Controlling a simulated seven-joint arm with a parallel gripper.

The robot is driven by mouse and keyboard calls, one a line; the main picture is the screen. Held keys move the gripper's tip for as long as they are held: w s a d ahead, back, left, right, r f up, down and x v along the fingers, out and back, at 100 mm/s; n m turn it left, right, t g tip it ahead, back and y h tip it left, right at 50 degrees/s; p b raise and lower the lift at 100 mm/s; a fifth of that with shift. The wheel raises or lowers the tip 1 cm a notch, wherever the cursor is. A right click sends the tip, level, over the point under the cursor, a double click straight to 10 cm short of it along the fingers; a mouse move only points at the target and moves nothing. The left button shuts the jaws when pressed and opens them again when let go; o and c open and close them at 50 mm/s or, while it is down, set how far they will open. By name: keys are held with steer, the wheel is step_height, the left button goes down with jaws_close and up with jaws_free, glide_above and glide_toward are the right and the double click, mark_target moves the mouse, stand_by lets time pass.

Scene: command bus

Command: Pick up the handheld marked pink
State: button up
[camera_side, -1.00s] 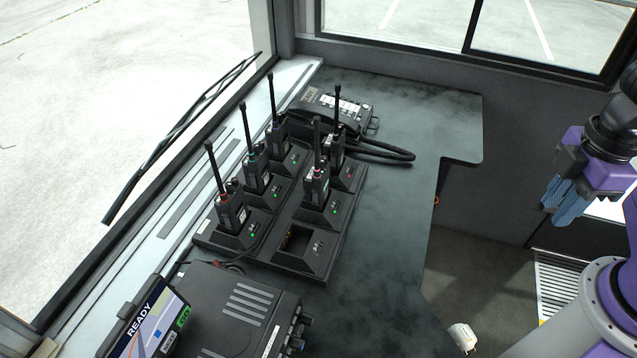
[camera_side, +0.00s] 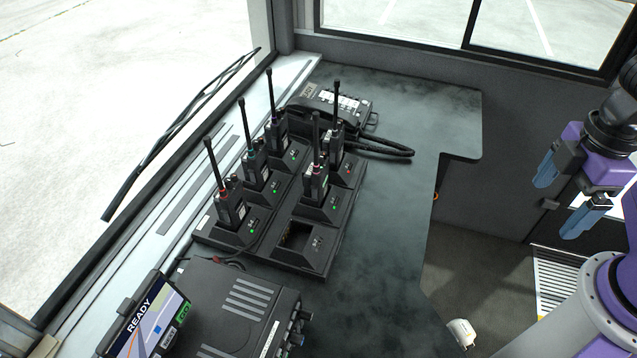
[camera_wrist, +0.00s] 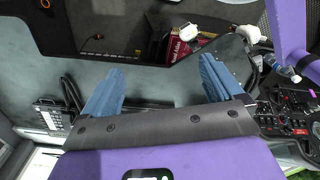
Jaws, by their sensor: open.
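Several black handheld radios with upright antennas stand in a charging dock (camera_side: 297,258) on the dark counter in the side view. The middle-right handheld (camera_side: 316,184) has a small reddish-pink mark near its top. The front-left handheld (camera_side: 229,208) has a red-orange mark, so I cannot be sure by colour alone which is the pink one. Others carry a teal mark (camera_side: 255,168) and a purplish mark (camera_side: 276,127). My gripper (camera_side: 561,200) is open and empty, well right of the dock and off the counter. Its spread blue fingers (camera_wrist: 160,72) show in the wrist view, where I make out no handheld.
One front dock slot (camera_side: 297,237) is empty. A desk phone (camera_side: 345,105) with a cord sits behind the dock. A radio unit (camera_side: 232,305) and a "READY" screen (camera_side: 150,318) stand in front. The right part of the counter (camera_side: 390,240) is clear.

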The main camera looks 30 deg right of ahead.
steer(key=m+t+y, duration=0.4)
steer(key=t+y, duration=0.5)
steer(key=t, duration=0.1)
glide_toward(311, 169)
steer(key=shift+g, duration=0.3)
steer(key=x, duration=0.4)
steer(key=shift+w+f, duration=0.1)
steer(key=shift+w, duration=0.25)
steer(key=shift+x, duration=2.65)
steer(key=shift+a, duration=0.1)
steer(key=c, duration=1.2)
